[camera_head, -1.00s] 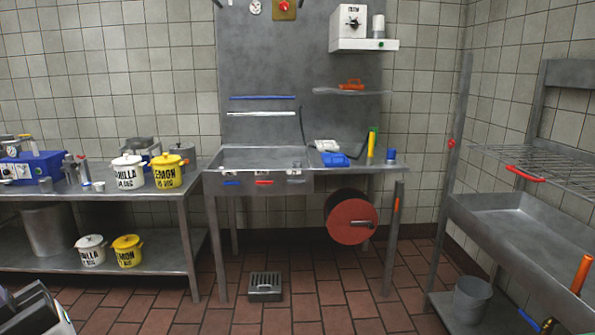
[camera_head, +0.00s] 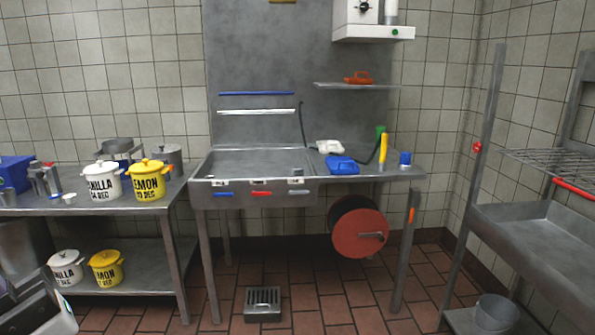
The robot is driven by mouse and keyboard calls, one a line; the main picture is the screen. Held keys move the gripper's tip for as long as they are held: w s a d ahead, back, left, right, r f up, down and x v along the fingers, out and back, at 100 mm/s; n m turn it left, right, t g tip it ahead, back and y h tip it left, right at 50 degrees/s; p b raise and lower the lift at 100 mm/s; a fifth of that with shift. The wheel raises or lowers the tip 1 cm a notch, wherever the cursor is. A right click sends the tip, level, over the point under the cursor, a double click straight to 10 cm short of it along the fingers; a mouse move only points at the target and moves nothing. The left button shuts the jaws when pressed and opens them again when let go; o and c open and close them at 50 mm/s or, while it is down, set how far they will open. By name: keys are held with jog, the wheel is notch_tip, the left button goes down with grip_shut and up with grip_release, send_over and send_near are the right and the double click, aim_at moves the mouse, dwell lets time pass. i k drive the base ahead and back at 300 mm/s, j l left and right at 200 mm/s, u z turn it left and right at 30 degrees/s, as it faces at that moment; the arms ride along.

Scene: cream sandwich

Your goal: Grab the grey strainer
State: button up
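A grey box with a slotted top (camera_head: 263,304) sits on the tiled floor in front of the sink table, in the lower middle of the head view. It looks like the grey strainer, with dark slots in its upper face. It stands alone, and nothing touches it from above. A dark part of my own body shows at the lower left corner, well apart from the box.
The steel sink table (camera_head: 375,176) stands behind the box, with a red hose reel (camera_head: 360,234) under it. A steel counter (camera_head: 120,207) with white and yellow pots is at left. A shelf rack and grey bucket (camera_head: 496,313) are at right.

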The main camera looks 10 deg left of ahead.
aim_at(298, 170)
jog(key=i+j, duration=0.5)
jog(key=i, duration=0.25)
jog(key=i+j+z, duration=0.1)
jog(key=i+j, duration=0.4)
jog(key=i, duration=0.25)
jog(key=i+j, duration=0.55)
jog(key=i, duration=0.15)
jog(key=i+l+z, duration=0.05)
